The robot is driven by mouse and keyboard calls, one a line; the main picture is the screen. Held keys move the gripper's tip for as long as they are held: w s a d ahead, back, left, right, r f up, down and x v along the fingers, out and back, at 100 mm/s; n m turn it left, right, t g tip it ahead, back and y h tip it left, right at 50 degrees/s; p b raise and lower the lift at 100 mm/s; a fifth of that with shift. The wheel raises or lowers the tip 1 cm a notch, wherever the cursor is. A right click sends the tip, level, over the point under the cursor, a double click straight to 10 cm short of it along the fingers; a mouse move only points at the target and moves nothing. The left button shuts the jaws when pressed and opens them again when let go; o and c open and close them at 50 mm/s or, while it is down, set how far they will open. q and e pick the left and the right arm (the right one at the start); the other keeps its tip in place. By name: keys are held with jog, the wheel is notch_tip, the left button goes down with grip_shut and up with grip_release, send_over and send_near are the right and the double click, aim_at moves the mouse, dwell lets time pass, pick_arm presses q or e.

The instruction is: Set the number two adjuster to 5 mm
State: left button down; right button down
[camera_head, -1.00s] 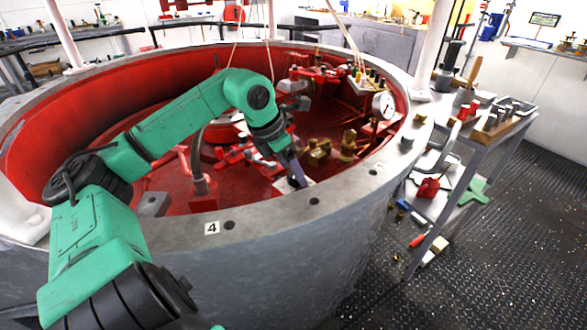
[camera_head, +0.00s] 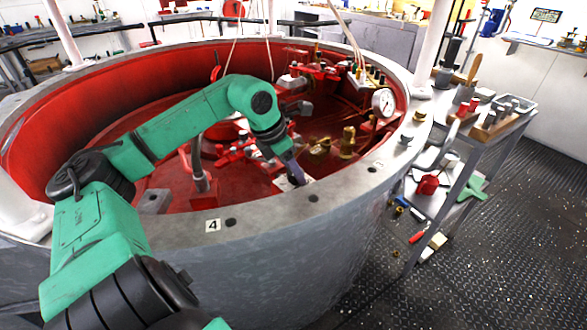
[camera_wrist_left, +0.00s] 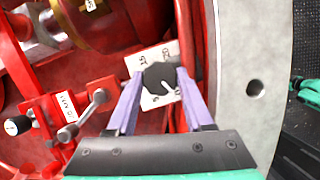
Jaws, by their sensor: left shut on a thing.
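The adjuster is a dark round knob (camera_wrist_left: 159,76) with a white pointer, on a white scale plate (camera_wrist_left: 150,102) marked with figures including 15, 20 and 5. Its number is not readable. The pointer aims to the lower right in the left wrist view, to the right of the 5. My left gripper (camera_wrist_left: 160,80) is shut on the knob, one finger on each side. In the head view the left gripper (camera_head: 293,174) reaches down inside the near wall of the round tank, and the knob is mostly hidden there. My right gripper is not in view.
The tank's grey rim (camera_head: 270,209) carries a label 4 and bolt holes. Red and brass fittings (camera_head: 347,143) and a pressure gauge (camera_head: 383,102) stand inside. In the left wrist view a lever with a label (camera_wrist_left: 75,115) lies left of the knob. A cart (camera_head: 480,140) stands right.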

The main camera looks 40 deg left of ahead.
pick_arm(q)
jog(key=shift+r+m+h+p, duration=0.25)
jog(key=shift+m+p, duration=0.2)
jog(key=shift+m, duration=0.45)
jog(key=m+p, duration=0.2)
jog(key=m+g+h+p, duration=0.1)
jog(key=m+p, duration=0.1)
jog(key=p, duration=0.1)
jog(key=shift+w+a+r+h, duration=0.1)
jog(key=shift+w+r+h, duration=0.05)
jog(key=shift+r+h, duration=0.1)
jog(key=shift+f+m+g+p, duration=0.2)
jog(key=shift+m+g+p, duration=0.2)
jog(key=shift+m+p, duration=0.5)
jog(key=shift+w+a+f+m+g+h+p, duration=0.1)
jog(key=shift+m+g+h+p, duration=0.15)
jog(key=shift+m, duration=0.65)
jog(key=shift+f+m+g+h+p, duration=0.15)
jog(key=shift+m+g, duration=0.2)
jog(key=shift+m, duration=0.55)
jog(key=shift+c, duration=1.4)
grip_release()
